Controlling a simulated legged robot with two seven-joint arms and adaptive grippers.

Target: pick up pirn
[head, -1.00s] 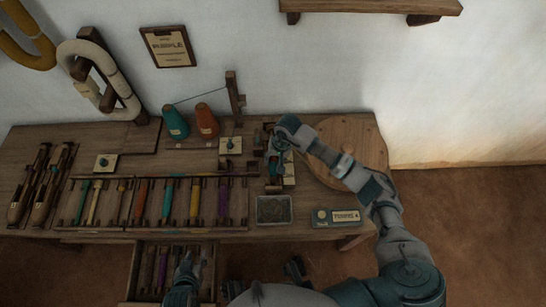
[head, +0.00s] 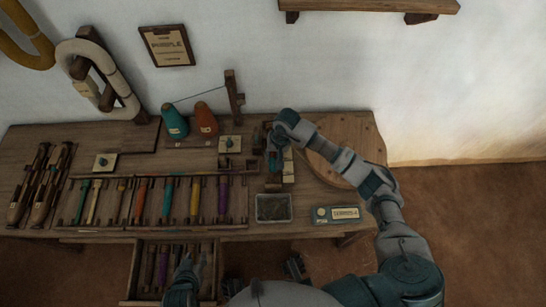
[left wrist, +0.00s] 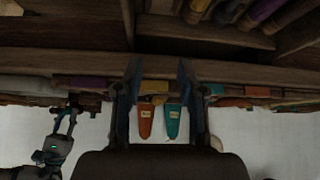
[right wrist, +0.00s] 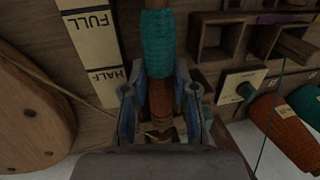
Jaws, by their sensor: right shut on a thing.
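The pirn (right wrist: 158,45), wound with teal yarn over a brown wooden butt, stands between the fingers of my right gripper (right wrist: 160,110) in the right wrist view. The fingers are shut on its brown lower part. In the head view my right gripper (head: 275,150) is at the small winding stand on the table's right half, and the arm largely hides the pirn there. My left gripper (head: 190,268) is over the open drawer (head: 133,272) at the front. In the left wrist view its fingers (left wrist: 157,85) are apart with nothing held between them.
A round wooden disc (head: 350,150) lies right of the right gripper. A FULL/HALF gauge card (right wrist: 95,45) is beside the pirn. A grey tray (head: 274,208) and a labelled box (head: 336,214) are in front. Orange (head: 206,119) and teal (head: 174,122) cones stand behind the rack of coloured pirns.

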